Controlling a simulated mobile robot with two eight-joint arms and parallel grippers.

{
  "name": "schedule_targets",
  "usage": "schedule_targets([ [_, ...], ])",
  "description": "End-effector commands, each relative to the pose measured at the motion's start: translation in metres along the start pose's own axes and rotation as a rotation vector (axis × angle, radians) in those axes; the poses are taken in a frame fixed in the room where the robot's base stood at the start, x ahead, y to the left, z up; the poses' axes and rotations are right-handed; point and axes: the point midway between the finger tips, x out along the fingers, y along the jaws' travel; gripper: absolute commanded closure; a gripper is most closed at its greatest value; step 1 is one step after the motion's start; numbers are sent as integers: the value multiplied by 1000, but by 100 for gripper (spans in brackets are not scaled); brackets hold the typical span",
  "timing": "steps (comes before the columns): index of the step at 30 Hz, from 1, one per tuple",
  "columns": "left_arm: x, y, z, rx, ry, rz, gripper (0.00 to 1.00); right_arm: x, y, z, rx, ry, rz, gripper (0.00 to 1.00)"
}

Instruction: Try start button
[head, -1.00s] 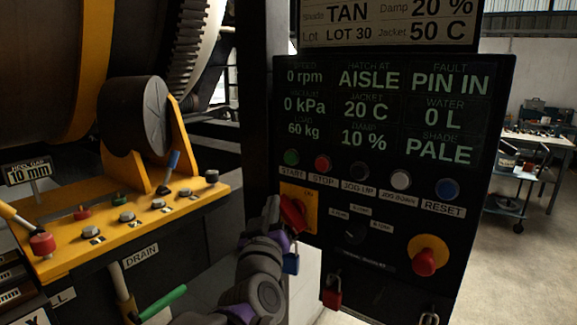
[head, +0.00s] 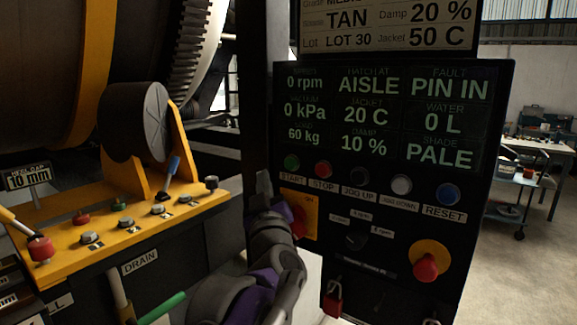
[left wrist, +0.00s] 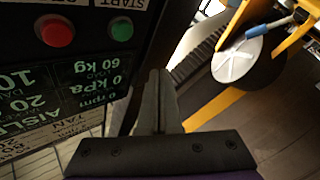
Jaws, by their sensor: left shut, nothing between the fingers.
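The green START button (head: 291,162) is at the upper left of the button row on the black control panel (head: 400,300). In the left wrist view the button (left wrist: 121,28) appears upside down, above and left of the fingertips. My left gripper (head: 264,186) is upright beside the panel's left edge, lower and to the left of the button. It also shows in the left wrist view (left wrist: 153,78), its fingers together and empty. I see a gap in the picture between fingertips and button. The display (head: 390,115) reads 0 rpm and FAULT PIN IN. My right gripper is not in view.
The red STOP button (head: 323,169) is just right of START. A red rotary switch on a yellow plate (head: 310,213) lies below, partly behind my arm. A red mushroom button (head: 426,267) and red padlock (head: 332,298) are lower. A yellow lever console (head: 120,240) stands left.

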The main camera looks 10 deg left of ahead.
Motion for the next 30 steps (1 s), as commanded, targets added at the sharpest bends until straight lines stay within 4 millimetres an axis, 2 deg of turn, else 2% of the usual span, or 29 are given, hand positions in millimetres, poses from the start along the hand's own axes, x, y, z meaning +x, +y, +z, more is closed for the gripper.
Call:
schedule_targets([
  [6,23,17,17,-1,-1,1,100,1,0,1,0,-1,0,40],
  [12,38,28,26,-1,0,0,100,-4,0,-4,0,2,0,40],
  [30,43,32,32,0,-1,0,100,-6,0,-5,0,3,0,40],
])
